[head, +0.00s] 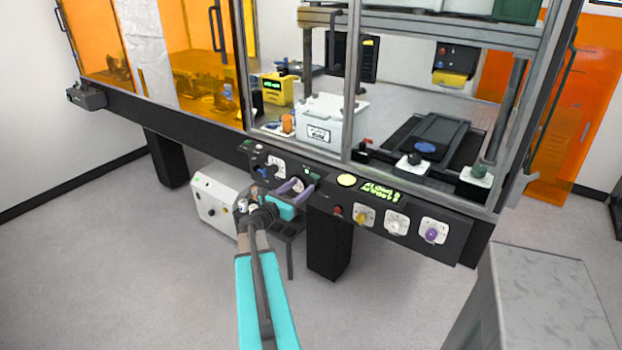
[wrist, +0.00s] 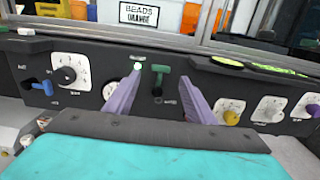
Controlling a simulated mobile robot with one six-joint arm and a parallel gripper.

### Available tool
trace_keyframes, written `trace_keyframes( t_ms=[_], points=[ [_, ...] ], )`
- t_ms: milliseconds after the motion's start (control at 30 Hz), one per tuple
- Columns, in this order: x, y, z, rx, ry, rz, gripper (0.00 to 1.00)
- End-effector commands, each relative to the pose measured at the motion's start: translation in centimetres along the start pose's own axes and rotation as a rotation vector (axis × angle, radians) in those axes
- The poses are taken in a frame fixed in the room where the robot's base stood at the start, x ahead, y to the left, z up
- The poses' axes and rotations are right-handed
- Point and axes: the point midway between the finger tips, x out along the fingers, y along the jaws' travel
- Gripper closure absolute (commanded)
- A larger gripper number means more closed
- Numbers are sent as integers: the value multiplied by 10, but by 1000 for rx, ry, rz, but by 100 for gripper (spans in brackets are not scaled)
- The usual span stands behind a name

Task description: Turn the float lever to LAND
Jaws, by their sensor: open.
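A green T-shaped lever (wrist: 160,76) is on the dark front panel, its crossbar roughly level and its stem pointing down. A lit green lamp (wrist: 137,66) is at its upper left. The small labels around it are too blurred to read. A blue-handled lever (wrist: 40,86) is farther left on the panel; I cannot tell by lettering which lever is the float lever. My gripper (wrist: 160,86) is open and empty, its purple fingers on either side of the green lever, with visible gaps. In the head view my gripper (head: 293,188) is at the panel and largely hides that lever.
White dial plates with a dark knob (wrist: 68,75), a yellow knob (wrist: 231,117) and a purple knob (wrist: 312,109) flank the lever. A lit green display (head: 380,191) is right of it. A white box (head: 213,207) stands below the panel, left of my gripper.

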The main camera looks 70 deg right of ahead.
Motion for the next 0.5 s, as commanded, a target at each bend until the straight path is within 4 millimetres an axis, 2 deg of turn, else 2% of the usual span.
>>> trace_keyframes(
  t_ms=[100,500],
  points=[
    [16,0,1,0,0,-3,50],
    [60,0,1,0,0,-2,50]
  ],
)
